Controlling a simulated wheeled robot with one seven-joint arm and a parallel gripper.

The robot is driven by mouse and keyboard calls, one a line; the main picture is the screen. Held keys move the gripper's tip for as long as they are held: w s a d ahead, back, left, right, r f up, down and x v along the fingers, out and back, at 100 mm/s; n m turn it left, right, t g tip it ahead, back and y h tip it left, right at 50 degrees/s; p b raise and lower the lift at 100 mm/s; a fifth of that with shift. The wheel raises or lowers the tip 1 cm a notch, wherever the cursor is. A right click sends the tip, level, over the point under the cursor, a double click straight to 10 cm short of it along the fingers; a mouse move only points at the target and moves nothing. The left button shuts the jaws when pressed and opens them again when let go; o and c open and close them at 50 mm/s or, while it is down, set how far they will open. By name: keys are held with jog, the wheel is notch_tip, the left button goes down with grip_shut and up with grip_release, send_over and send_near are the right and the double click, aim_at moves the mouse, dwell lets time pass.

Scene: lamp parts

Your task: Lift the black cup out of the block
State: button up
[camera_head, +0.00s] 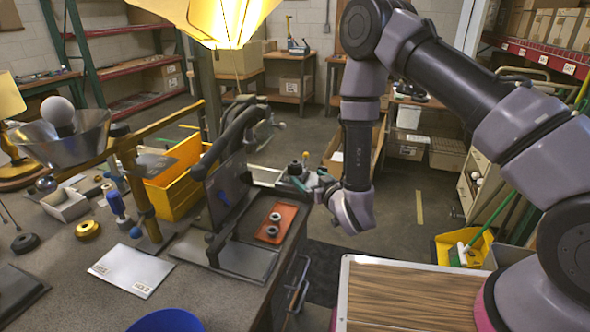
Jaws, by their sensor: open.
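A small black cup-like part (295,168) stands at the far right edge of the bench. It appears to sit in a low grey-green block (287,182), but it is too small to tell how deep. My gripper (318,187) is at the end of the arm, just right of the block and close to it. It is open, with no part visible between its fingers. The fingers are small and partly hidden by the wrist, so I cannot tell whether they touch the block or cup.
An orange tray (289,212) with dark rings lies in front of the block. A dark upright frame (228,190) stands left of it. A yellow bin (177,183), a metal funnel with a white bulb (60,116) and a white card (130,270) are farther left. A wood-topped surface (408,292) is at the lower right.

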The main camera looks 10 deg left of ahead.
aim_at(298, 169)
jog(key=x, duration=0.9)
jog(key=shift+w+a, duration=0.25)
jog(key=shift+a, duration=0.1)
jog(key=shift+r, duration=0.1)
jog(key=c, duration=1.5)
